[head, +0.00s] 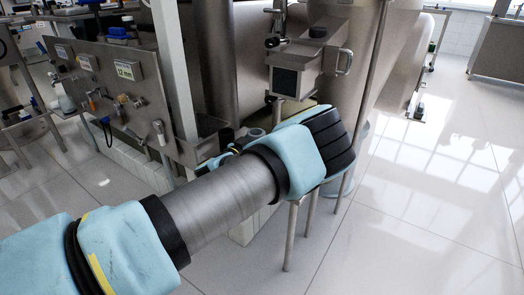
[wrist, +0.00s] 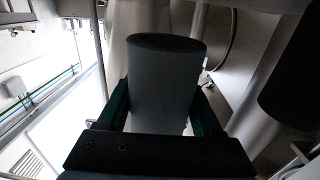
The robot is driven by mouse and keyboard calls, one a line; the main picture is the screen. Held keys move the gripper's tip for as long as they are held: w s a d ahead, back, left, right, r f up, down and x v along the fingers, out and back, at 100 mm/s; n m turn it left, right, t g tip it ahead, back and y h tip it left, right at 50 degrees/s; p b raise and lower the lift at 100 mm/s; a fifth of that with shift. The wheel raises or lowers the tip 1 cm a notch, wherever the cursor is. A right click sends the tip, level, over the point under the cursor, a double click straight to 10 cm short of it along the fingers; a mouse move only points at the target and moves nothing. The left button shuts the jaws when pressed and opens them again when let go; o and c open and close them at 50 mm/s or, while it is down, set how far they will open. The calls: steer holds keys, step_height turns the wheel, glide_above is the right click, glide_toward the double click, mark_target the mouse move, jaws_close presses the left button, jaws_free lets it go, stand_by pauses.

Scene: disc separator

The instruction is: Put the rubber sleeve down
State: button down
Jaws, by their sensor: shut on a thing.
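The rubber sleeve (wrist: 160,72) is a grey cylinder with a dark round end in the middle of the wrist view. My gripper (wrist: 164,106) is shut on it, with one dark green finger on each side. The sleeve's far end points away from the gripper bar, and its lower part is partly hidden behind the bar. In the head view my arm reaches in from the lower left to the steel machine, and its wrist hides the fingers and the sleeve. I cannot tell whether the sleeve touches any surface.
A steel box with a handle (head: 298,72) is on the machine, just above my wrist. A panel with valves and labels (head: 118,85) stands at the left. Thin metal legs (head: 291,235) stand below my wrist. The tiled floor (head: 430,210) at the right is clear.

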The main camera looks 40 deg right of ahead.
step_height(320, 180, down, 4)
steer(key=shift+r+b, duration=0.15)
steer(key=shift+b, duration=0.3)
steer(key=shift+c, duration=0.2)
jaws_free()
steer(key=shift+a, duration=0.2)
steer(key=p+v, duration=0.2)
steer(key=v, duration=0.9)
steer(key=shift+a, duration=0.3)
